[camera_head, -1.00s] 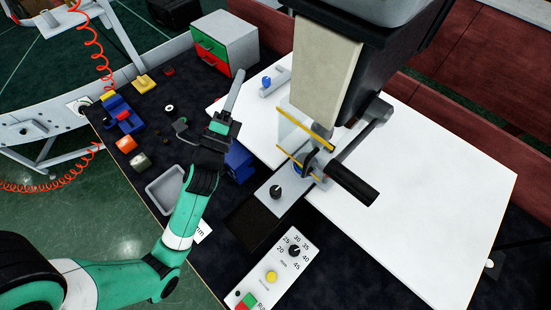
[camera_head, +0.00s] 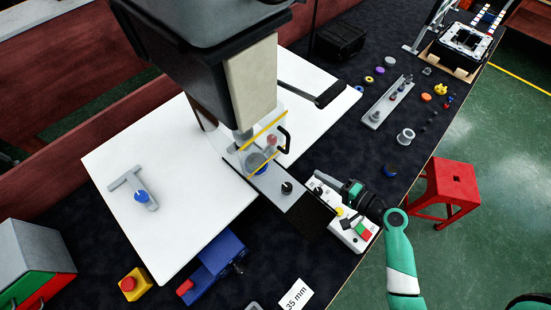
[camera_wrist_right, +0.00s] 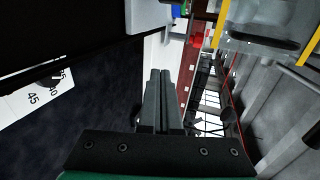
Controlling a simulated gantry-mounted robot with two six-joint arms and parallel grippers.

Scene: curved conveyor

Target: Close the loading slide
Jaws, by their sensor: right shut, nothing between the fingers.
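The loading slide is the grey plate (camera_head: 270,182) with a black knob (camera_head: 287,188). It sticks out toward the front from under the press. Its inner end lies beneath a clear guard (camera_head: 283,140) with yellow edges, with a round piece (camera_head: 257,163) visible there. My right gripper (camera_head: 324,180) is shut and empty, above the control box and just right of the knob, apart from it in the picture. Its closed fingers (camera_wrist_right: 160,100) point ahead in the right wrist view, where the guard's yellow edge (camera_wrist_right: 304,30) shows at upper right. My left gripper is out of view.
The press head (camera_head: 252,85) hangs over the slide. The control box (camera_head: 345,222) stands under my right gripper. A blue fixture (camera_head: 213,265) and yellow button box (camera_head: 135,284) lie front left. A grey holder (camera_head: 388,102) lies at right; a red stool (camera_head: 447,190) stands beyond the table.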

